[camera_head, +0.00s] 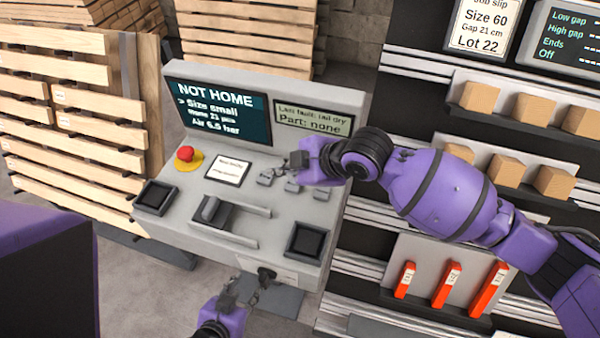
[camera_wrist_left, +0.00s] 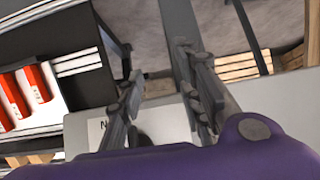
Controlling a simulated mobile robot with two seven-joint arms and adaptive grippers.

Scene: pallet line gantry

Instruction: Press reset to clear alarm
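The grey control console (camera_head: 185,225) stands in the middle of the head view. Its dark screen (camera_head: 222,103) reads "NOT HOME", and a smaller display (camera_head: 312,117) reads "Part: none". A row of small grey switches or buttons (camera_head: 266,178) sits below the displays; I cannot read which is reset. A red mushroom button (camera_head: 185,153) on a yellow base is at the left. My left gripper (camera_head: 246,290) is open and empty by the console's front edge, also in the left wrist view (camera_wrist_left: 167,95).
Stacked wooden pallets (camera_head: 75,130) stand at the left. Shelves with several cardboard boxes (camera_head: 530,110) are at the right. Below them, red-orange labelled blocks (camera_head: 450,285) sit in a white holder. Bare floor (camera_head: 140,300) shows at the lower left.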

